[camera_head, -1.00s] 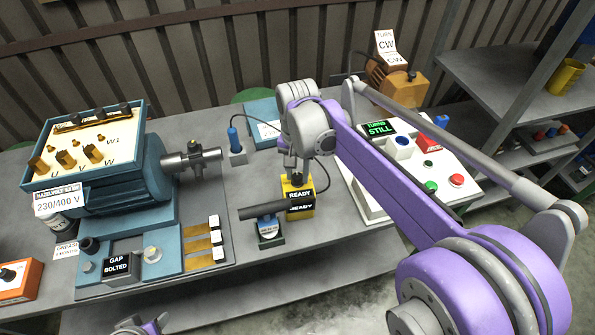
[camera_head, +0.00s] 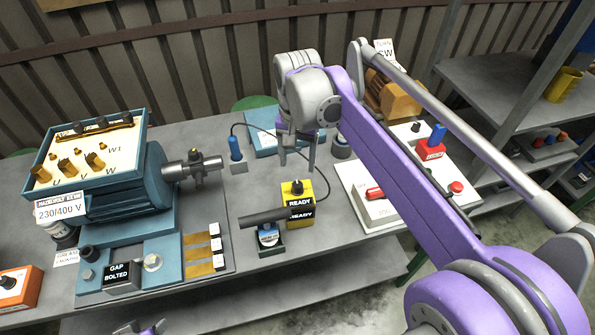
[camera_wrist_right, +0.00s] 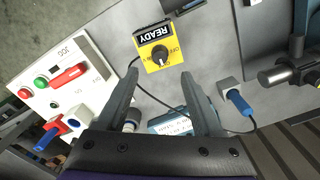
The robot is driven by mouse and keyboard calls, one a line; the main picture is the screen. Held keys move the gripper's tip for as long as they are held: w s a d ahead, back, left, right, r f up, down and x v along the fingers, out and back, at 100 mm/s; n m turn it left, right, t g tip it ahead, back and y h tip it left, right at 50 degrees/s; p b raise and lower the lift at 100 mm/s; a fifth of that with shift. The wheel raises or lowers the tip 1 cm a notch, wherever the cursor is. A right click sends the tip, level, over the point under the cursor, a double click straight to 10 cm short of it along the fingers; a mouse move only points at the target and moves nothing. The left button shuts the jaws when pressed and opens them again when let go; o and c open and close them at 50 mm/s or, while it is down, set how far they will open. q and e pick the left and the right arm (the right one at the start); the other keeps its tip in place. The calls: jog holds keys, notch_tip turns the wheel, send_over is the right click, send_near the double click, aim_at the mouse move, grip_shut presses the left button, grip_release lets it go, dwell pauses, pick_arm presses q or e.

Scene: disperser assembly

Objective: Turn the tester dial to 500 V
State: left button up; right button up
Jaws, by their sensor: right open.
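The yellow tester (camera_head: 299,212) stands on the bench with a black READY display on its front. Its black dial (camera_head: 297,187) is on top; the dial (camera_wrist_right: 160,55) also shows in the right wrist view, with a light pointer mark toward the picture's bottom. The scale lettering around it is too small to read surely. My right gripper (camera_head: 297,160) is open and empty, above and a little behind the dial, not touching it. In the right wrist view the tester lies beyond the spread fingertips. A small part of my left arm (camera_head: 140,328) shows at the bottom edge.
A dark rod on a blue stand (camera_head: 268,236) is just left of the tester. A cable runs behind the tester to the blue probe (camera_head: 235,147). The white control panel (camera_head: 360,215) stands to the right, the blue motor (camera_head: 120,195) to the left.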

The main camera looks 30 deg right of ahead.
aim_at(297, 184)
pick_arm(q)
jog(key=shift+r, duration=0.1)
pick_arm(e)
notch_tip(297, 184, up, 3)
jog(key=shift+f, duration=0.1)
pick_arm(q)
jog(key=f+b, duration=0.1)
jog(key=f, duration=0.1)
jog(key=s+f+b, duration=0.1)
jog(key=f+b, duration=0.1)
jog(key=shift+s+d+f, duration=0.1)
jog(key=shift+s+f, duration=0.05)
pick_arm(e)
notch_tip(297, 184, down, 11)
jog(key=n, duration=1.3)
jog(key=shift+f+n, duration=0.1)
jog(key=shift+n, duration=0.2)
grip_shut()
